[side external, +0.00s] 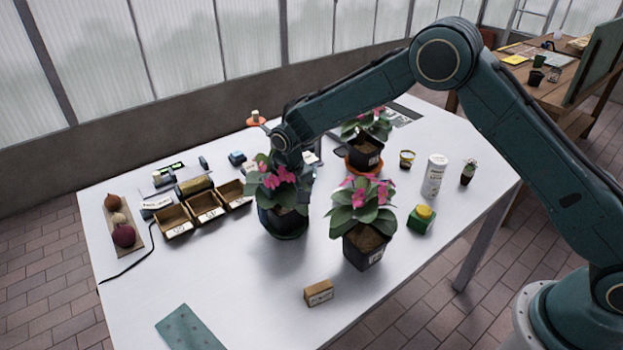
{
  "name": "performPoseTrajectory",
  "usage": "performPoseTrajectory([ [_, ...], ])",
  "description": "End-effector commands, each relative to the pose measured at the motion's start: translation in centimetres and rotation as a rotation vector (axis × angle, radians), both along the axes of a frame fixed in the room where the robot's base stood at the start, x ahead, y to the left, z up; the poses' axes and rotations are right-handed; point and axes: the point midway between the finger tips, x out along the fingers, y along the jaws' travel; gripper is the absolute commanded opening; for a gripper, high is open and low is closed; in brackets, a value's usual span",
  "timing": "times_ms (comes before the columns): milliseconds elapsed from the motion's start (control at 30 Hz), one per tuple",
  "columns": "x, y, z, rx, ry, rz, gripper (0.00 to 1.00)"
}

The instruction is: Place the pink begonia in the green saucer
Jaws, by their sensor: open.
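One pink begonia (280,180) stands upright in a dark pot left of the table's middle. A dark green saucer (286,234) shows at the base of this pot; the pot appears to stand in it. My gripper (288,155) is open at the top of this plant, its fingertips mostly hidden by leaves, so contact cannot be told. A second pink begonia (362,205) stands to the right and nearer, in a black square pot directly on the table. A third pink begonia (367,124) stands behind, in a black labelled pot on an orange saucer (350,165).
Wooden seed boxes (207,216) and a board with bulbs (126,222) lie on the left. A white canister (434,176), a green-and-yellow box (421,219) and a small potted plant (468,172) stand right. A small wooden block (318,292) lies in front.

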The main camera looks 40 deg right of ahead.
Motion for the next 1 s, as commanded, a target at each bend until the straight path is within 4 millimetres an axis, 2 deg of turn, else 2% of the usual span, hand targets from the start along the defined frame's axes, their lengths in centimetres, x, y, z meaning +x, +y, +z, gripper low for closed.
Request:
performPoseTrajectory([
  [267,-0.3,0.0,2.6,0.001,-0.003,0.0,0.98],
  [700,-1.3,0.0,9.6,0.001,-0.004,0.0,0.98],
  [1000,-1.7,0.0,12.0,0.0,-0.001,0.0,0.98],
])
